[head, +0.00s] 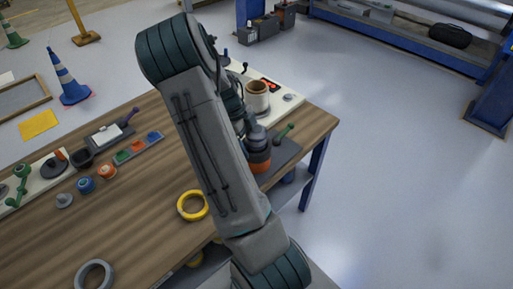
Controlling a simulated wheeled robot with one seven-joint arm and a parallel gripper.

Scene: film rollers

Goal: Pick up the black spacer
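I cannot pick out the black spacer with certainty. A small black block-like piece (83,157) lies on the wooden table at the left, and a dark round disc (53,166) with an orange-topped peg sits on a pale board beside it. My arm crosses the middle of the head view and hides part of the table. My gripper (257,138) points down behind the arm, over the right part of the table, near a dark and orange round piece (258,158). Its fingers are too small and hidden to tell whether they hold anything.
The wooden table (150,215) carries a yellow ring (192,206), a grey ring (94,275), blue (86,185) and orange (106,171) small pieces, and a tray of coloured parts (138,148). A tan cup (257,97) stands at the back right. Bare wood lies at front centre.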

